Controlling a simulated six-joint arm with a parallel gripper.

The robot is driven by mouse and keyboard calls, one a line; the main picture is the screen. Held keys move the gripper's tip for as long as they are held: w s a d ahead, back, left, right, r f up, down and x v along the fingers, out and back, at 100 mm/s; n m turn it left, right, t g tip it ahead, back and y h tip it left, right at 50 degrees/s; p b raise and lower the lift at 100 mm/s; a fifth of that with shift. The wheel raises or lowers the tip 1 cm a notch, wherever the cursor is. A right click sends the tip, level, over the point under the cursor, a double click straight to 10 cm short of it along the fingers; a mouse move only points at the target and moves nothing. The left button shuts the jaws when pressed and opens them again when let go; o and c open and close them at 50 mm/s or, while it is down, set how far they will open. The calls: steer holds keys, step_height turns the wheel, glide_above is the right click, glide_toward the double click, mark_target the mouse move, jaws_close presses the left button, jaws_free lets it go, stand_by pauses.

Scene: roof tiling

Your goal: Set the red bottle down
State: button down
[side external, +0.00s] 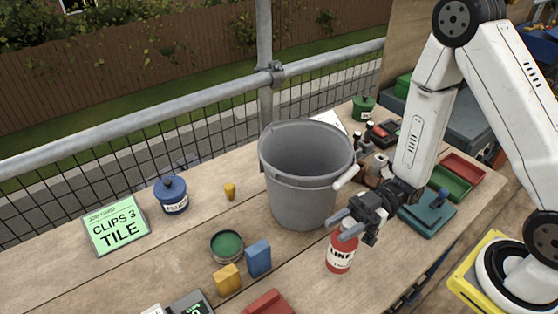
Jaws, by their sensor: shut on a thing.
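The red bottle (340,256) has a white label with dark lettering. It stands upright at the front of the wooden table, just in front of the grey bucket. The fingers hide part of the bottle's top. I cannot tell whether its base touches the table or is slightly above it.
A grey bucket (303,195) stands close behind the bottle. Blue block (258,259), yellow block (227,280) and green-topped tin (227,245) lie to the left. Green tray (449,184) and red tray (462,169) sit at right. Bare wood (385,262) lies right of the bottle.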

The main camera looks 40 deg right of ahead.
steer(key=shift+f, duration=2.15)
steer(key=shift+c, duration=1.7)
jaws_free()
steer(key=d, duration=1.2)
steer(key=shift+s, duration=0.45)
